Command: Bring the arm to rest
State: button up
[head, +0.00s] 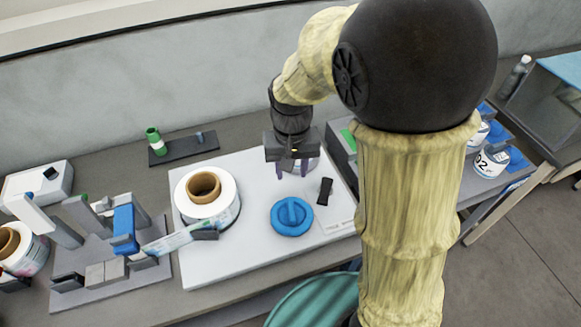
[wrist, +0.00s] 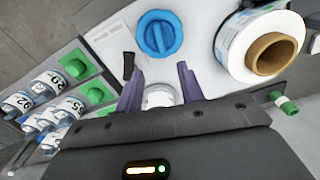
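My gripper (head: 293,166) hangs over the back right of the white board (head: 252,253) in the head view. My arm reaches across the right of the head view and bends down to the gripper.
A label reel (head: 208,192), a blue knobbed disc (head: 292,216) and a black piece (head: 325,190) lie on the board. The labelling device (head: 125,230) stands left. Numbered containers (head: 490,162) sit right.

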jog(key=shift+w+d+f, duration=0.1)
jog(key=shift+d, duration=0.1)
jog(key=shift+a, duration=0.15)
jog(key=s+d+f+t, duration=0.1)
jog(key=s+d+t, duration=0.1)
jog(key=s+d, duration=0.4)
jog(key=shift+s+d+f+m+t, duration=0.25)
jog(key=shift+d+f+m+t, duration=0.1)
jog(key=shift+d, duration=2.15)
